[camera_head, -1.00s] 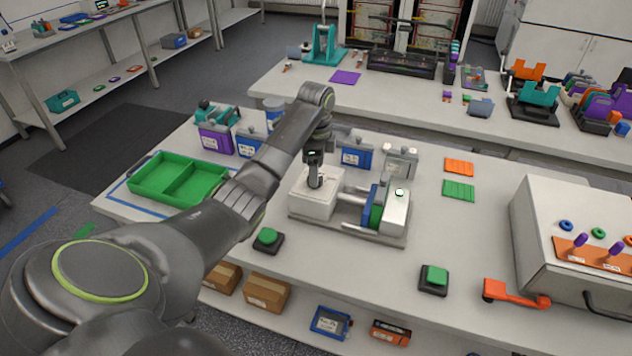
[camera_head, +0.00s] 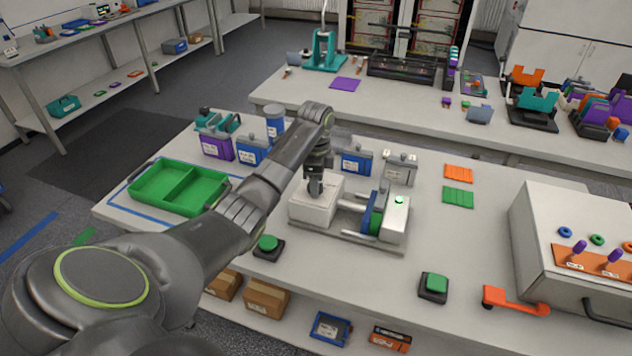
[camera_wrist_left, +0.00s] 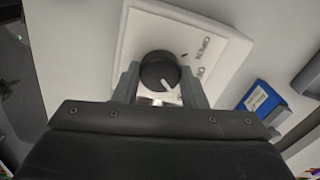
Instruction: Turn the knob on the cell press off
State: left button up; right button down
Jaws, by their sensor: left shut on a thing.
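The cell press (camera_head: 385,222) stands on the near table, with a white block (camera_head: 308,208) at its left end and a green light lit on its right part. The label reads OPEN and a partly hidden second word. My left gripper (camera_head: 315,190) points down onto the white block. In the left wrist view its fingers (camera_wrist_left: 160,88) stand on both sides of the knob, shut on it. My right gripper is not in view.
A green tray (camera_head: 150,192) lies to the left. Blue and purple cell packs (camera_head: 252,152) stand behind the press. Green buttons (camera_head: 436,283) sit near the front edge. A grey box with knobs (camera_head: 590,220) stands at the right, beside an orange handle (camera_head: 515,299).

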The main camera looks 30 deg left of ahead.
pick_arm(q)
jog(key=shift+r+n+p, duration=0.2)
jog(key=shift+n+p, duration=0.2)
jog(key=shift+p, duration=0.3)
jog(key=n+p, duration=0.2)
jog(key=p, duration=0.1)
jog(key=shift+r+n+p, duration=0.1)
jog(key=shift+n+p, duration=0.25)
jog(key=shift+n, duration=0.05)
jog(key=n+p, duration=0.2)
jog(key=shift+n+p, duration=0.3)
jog(key=shift+f+n+p, duration=0.2)
jog(key=shift+n+p, duration=0.3)
jog(key=shift+n, duration=0.3)
jog(key=shift+w, duration=0.1)
jog(key=o, duration=1)
